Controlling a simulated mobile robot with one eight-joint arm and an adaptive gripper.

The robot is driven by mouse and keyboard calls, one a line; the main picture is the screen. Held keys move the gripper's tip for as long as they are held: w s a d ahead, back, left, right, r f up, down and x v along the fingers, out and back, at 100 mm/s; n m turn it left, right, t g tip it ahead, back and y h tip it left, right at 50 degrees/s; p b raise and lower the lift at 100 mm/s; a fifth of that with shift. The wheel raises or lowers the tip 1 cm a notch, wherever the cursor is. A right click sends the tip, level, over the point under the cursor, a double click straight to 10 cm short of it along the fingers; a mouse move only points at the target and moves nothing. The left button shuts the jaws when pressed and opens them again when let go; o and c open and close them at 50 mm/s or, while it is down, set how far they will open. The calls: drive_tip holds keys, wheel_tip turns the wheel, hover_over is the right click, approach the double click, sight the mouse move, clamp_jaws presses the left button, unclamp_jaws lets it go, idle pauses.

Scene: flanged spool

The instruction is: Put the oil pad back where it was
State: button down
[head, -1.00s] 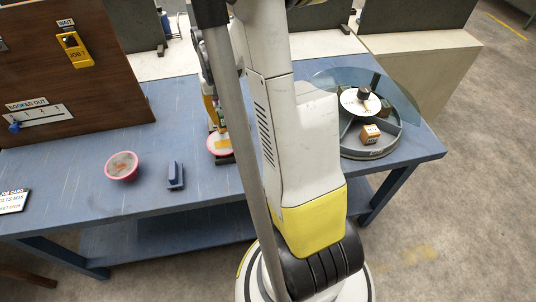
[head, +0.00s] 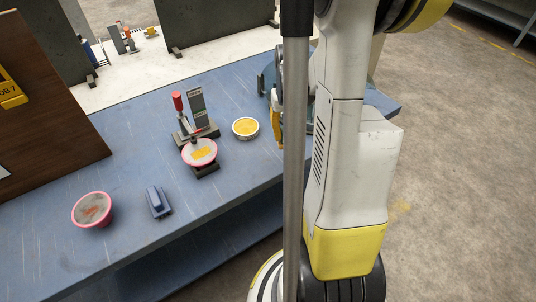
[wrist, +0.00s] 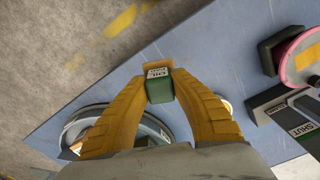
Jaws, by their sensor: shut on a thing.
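The oil pad (wrist: 160,90) is a small green block with a white label reading OIL PAD on top. My gripper (wrist: 160,72) is shut on it, with the yellow fingers on either side, held over the bench in the wrist view. In the head view my gripper (head: 276,125) is a yellow sliver beside my grey column; the pad is hidden there. The round carousel (wrist: 76,128) lies partly behind my left finger in the wrist view. In the head view my arm hides most of it.
The pink-rimmed flanged spool (head: 200,152) sits by a red-handled clamp (head: 178,103). A white dish with yellow contents (head: 245,128) stands to its right. A pink bowl (head: 92,210) and a blue block (head: 158,202) are at the front left. The bench edge (wrist: 88,75) shows in the wrist view.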

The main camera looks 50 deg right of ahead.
drive_tip(key=w+a+f, duration=0.2)
drive_tip(key=w+a+f+b, duration=0.1)
drive_tip(key=w+a+f, duration=0.1)
drive_tip(key=w, duration=0.1)
drive_tip(key=shift+a+b, duration=0.15)
drive_tip(key=shift+b, duration=0.15)
drive_tip(key=shift+f+b, duration=0.8)
drive_tip(key=shift+f, duration=1.15)
drive_tip(key=shift+f, duration=0.1)
drive_tip(key=shift+f, duration=0.15)
drive_tip(key=c, duration=1.2)
unclamp_jaws()
